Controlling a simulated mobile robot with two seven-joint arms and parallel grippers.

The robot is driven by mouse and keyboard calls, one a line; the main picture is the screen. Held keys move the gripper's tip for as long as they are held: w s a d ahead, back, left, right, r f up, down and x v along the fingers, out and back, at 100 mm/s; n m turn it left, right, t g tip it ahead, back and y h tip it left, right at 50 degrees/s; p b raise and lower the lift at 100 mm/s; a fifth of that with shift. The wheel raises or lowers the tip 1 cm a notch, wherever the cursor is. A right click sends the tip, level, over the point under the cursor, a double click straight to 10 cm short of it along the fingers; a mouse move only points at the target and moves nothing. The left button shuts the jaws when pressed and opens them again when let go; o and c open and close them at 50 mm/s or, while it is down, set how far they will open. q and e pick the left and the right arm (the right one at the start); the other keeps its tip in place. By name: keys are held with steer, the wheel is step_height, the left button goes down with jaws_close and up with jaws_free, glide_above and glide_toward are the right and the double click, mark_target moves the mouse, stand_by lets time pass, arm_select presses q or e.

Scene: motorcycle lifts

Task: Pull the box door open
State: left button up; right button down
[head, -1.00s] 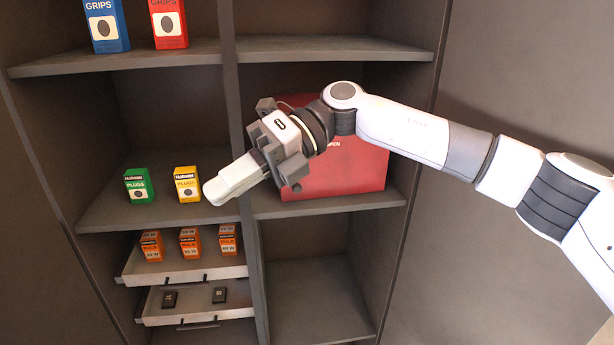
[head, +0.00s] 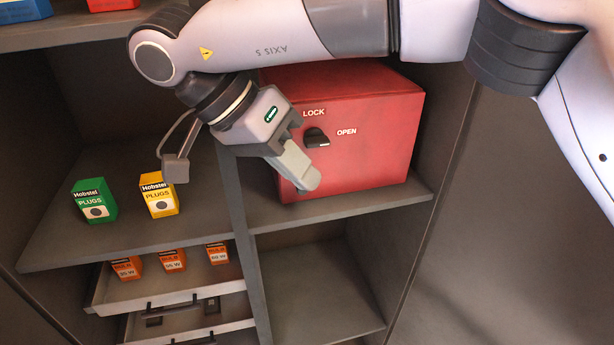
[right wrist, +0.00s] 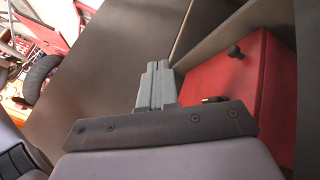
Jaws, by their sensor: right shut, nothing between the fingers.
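The red box (head: 375,150) stands on the middle shelf in the right bay. Its front face carries the words LOCK and OPEN and a dark knob (head: 317,137) between them; the door looks closed. My right gripper (head: 308,181) is in front of the lower left of the box's front, below the knob, with its fingers together and empty. Whether the fingertips touch the box I cannot tell. In the right wrist view the shut fingers (right wrist: 156,85) lie left of the red box (right wrist: 218,82), where a dark knob-like part also shows. My left gripper is not in view.
Green (head: 93,200) and yellow (head: 158,195) plug boxes stand on the left shelf. Below are open drawers with orange bulb boxes (head: 172,260). A vertical divider (head: 238,215) separates the bays. The lower right compartment (head: 315,290) is empty.

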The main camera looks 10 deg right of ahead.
steer(key=x, duration=0.8)
steer(key=shift+f, duration=0.3)
steer(key=shift+d, duration=0.1)
stand_by(1.1)
